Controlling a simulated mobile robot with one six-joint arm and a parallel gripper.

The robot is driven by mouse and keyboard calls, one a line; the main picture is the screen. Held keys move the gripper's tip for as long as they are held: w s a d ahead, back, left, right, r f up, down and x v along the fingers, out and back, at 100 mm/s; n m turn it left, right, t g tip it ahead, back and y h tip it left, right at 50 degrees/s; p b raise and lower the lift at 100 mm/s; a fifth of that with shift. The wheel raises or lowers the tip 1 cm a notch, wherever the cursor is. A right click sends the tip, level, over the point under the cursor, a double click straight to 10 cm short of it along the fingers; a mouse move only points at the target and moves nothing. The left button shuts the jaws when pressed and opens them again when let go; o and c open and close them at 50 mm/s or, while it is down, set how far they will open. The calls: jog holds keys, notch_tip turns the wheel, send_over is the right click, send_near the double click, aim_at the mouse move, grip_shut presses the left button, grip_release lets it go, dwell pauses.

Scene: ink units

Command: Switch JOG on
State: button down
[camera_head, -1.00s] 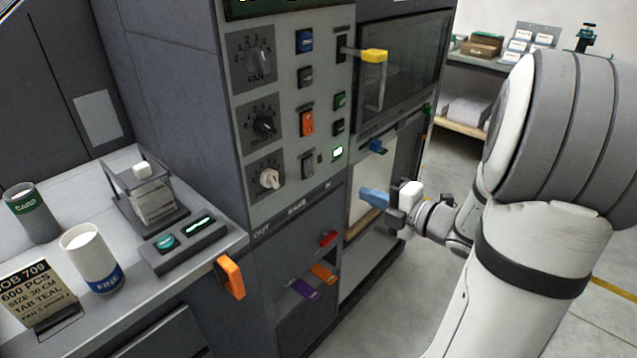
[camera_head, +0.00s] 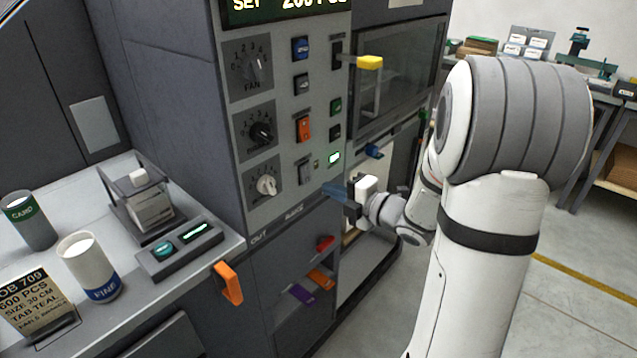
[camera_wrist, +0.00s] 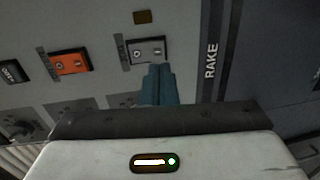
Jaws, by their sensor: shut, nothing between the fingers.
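No JOG label is readable on the machine's control panel (camera_head: 276,189). A grey rocker switch (camera_head: 305,172) sits at the panel's lower right, below an orange rocker (camera_head: 304,128). In the wrist view, the grey rocker (camera_wrist: 146,50) and the orange rocker (camera_wrist: 70,63) have labels too blurred to read. My gripper (camera_head: 333,190) is shut and empty, its blue fingers near the panel's lower right. In the wrist view, the fingertips (camera_wrist: 158,70) overlap the near edge of the grey rocker. I cannot tell whether they touch it, or which way it is set.
A lit green button (camera_head: 334,157) is right of the grey rocker. A yellow handle (camera_head: 370,62) juts from the window door, with a blue knob (camera_head: 374,151) lower down. Open floor lies to the right.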

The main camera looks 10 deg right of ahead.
jog(key=x, duration=0.5)
jog(key=shift+f, duration=0.1)
jog(key=shift+w+b, duration=0.15)
jog(key=shift+b, duration=0.35)
jog(key=b, duration=0.3)
send_near(308, 181)
jog(key=s+d+f, duration=0.2)
jog(key=s+d, duration=0.2)
jog(key=s, duration=0.1)
jog(key=shift+s+f, duration=0.3)
jog(key=shift+w, duration=0.1)
